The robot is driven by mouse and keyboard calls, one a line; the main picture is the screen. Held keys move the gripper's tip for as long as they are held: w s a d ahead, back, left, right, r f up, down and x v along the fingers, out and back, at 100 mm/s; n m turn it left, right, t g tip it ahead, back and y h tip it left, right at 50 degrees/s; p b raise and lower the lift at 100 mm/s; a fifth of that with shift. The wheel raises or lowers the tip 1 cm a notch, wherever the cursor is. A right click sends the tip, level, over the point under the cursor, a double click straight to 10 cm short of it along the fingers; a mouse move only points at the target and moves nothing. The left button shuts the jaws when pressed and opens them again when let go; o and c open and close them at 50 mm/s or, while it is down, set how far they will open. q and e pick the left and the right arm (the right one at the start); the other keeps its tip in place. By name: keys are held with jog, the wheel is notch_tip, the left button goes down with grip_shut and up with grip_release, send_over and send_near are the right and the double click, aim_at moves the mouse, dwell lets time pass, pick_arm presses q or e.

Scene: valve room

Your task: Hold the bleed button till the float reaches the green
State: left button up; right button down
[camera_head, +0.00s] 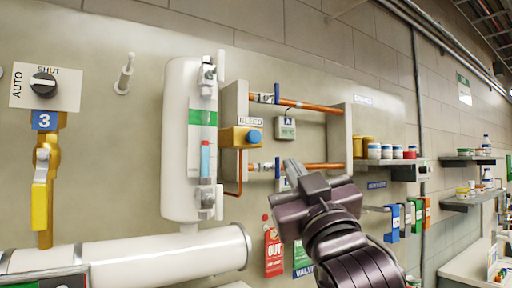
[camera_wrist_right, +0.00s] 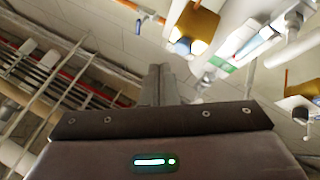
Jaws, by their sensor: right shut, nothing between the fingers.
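The bleed button (camera_head: 253,137) is a round blue knob on a yellow block (camera_head: 234,137) beside a white vertical tank (camera_head: 181,140). In the right wrist view the blue button (camera_wrist_right: 183,46) shows on its yellow block (camera_wrist_right: 199,24). The sight glass (camera_head: 205,160) on the tank holds blue liquid. A small red float (camera_head: 205,143) sits at its top, below the green band (camera_head: 203,118). My right gripper (camera_head: 291,168) is shut and empty, right of and below the button, apart from it. Its closed fingers (camera_wrist_right: 158,84) show in the wrist view. My left gripper is not in view.
Copper pipes (camera_head: 305,104) run right of the button to a grey post (camera_head: 339,135). A red tag (camera_head: 273,252) hangs below. A yellow-handled valve (camera_head: 41,205) and an AUTO/SHUT knob (camera_head: 43,84) are at left. Shelves with jars (camera_head: 387,152) are at right.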

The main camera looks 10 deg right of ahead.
aim_at(253, 137)
jog(key=s+r+t, duration=0.1)
jog(key=s+r, duration=0.2)
jog(key=r, duration=0.2)
jog(key=shift+t, duration=0.4)
jog(key=shift+d+r, duration=0.1)
jog(key=w+a, duration=0.3)
jog(key=w, duration=0.5)
jog(key=shift+p, duration=0.45)
jog(key=shift+w, duration=0.15)
dwell(1.3)
jog(key=shift+w+a, duration=0.15)
jog(key=shift+w, duration=0.15)
